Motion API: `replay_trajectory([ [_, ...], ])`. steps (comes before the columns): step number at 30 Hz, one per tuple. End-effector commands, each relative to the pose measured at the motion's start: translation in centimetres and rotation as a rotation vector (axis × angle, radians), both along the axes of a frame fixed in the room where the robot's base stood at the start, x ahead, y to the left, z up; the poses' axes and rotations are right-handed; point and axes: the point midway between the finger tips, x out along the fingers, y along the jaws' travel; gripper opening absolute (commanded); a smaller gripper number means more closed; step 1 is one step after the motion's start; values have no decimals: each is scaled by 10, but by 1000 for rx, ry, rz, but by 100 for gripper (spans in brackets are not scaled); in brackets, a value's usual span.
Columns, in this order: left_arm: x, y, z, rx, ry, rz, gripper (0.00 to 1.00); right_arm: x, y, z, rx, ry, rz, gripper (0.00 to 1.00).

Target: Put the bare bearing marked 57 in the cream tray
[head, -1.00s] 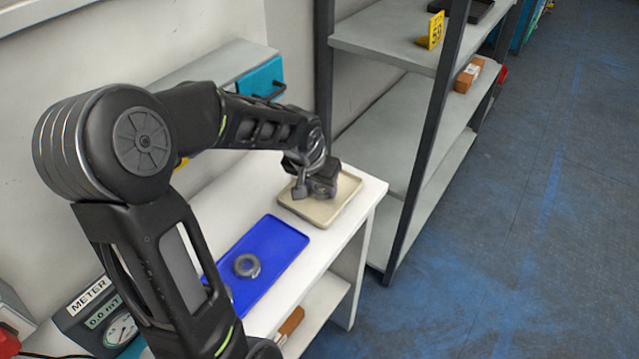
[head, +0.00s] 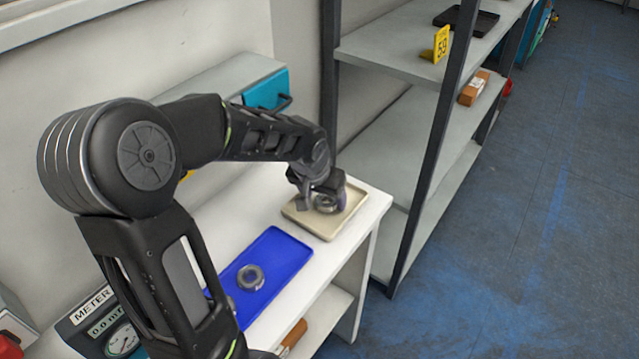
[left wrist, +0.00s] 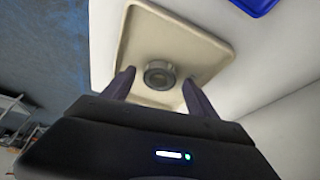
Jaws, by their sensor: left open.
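The cream tray (head: 341,224) stands at the far right end of the white table. A metal bearing (head: 326,203) lies in it; it also shows in the left wrist view (left wrist: 160,74), flat on the tray floor. Its marking cannot be read. My left gripper (head: 324,201) is above the tray with its fingers apart, one on either side of the bearing; in the left wrist view the open fingers (left wrist: 158,84) show a gap around it. Another bearing (head: 250,277) lies on the blue mat (head: 283,252), and a further round part (head: 231,304) is partly hidden by my arm. My right gripper is out of view.
A grey shelf unit (head: 397,160) with dark posts stands right of the table. It holds a yellow 59 marker (head: 441,43), a black tray (head: 484,22) and an orange-brown box (head: 473,88). A meter (head: 105,325) stands at lower left. Floor at right is clear.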

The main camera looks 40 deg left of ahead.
Motion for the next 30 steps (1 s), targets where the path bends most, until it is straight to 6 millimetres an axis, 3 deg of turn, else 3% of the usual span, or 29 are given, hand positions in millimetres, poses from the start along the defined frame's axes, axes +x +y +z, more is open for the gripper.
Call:
replay_trajectory([
  [16, -37, -8, 93, 1, -6, 0, 68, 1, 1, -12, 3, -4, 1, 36],
  [21, -43, -10, 106, 1, -3, -1, 68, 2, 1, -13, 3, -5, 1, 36],
  [30, -43, -10, 108, 1, -1, -1, 68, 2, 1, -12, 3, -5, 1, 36],
])
